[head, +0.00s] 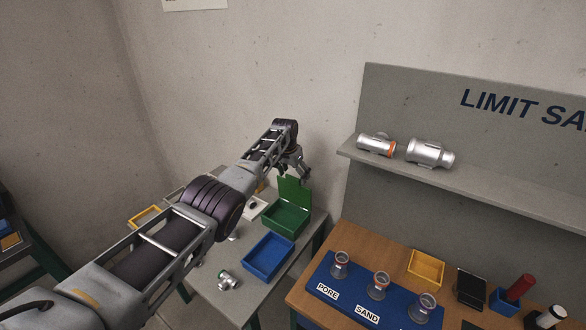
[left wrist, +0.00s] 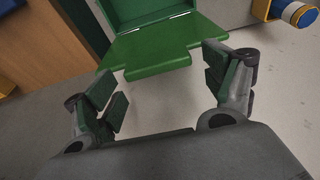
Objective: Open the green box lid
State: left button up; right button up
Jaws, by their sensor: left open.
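The green box (head: 284,220) stands on the grey side table, with its inside visible in the head view. Its green lid (head: 294,189) stands raised at the box's back edge. My left gripper (head: 304,173) is beside the top of the lid. In the left wrist view, my left gripper (left wrist: 163,76) is open and empty. The lid (left wrist: 155,48) with its projecting tab lies ahead of and between the spread fingers, and no grip on it shows. Part of the box (left wrist: 140,12) shows beyond the lid. My right gripper is not in view.
A blue bin (head: 268,256) stands in front of the green box, with a metal casting (head: 227,280) near it. A yellow tray (head: 144,217) is at the left. The wooden table (head: 392,250) with castings on a blue mat is at the right, below a shelf (head: 470,182).

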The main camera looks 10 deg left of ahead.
pick_arm(q)
jog(key=v, duration=1.1)
jog(key=shift+r, duration=0.4)
jog(key=shift+s, duration=0.1)
dwell(0.6)
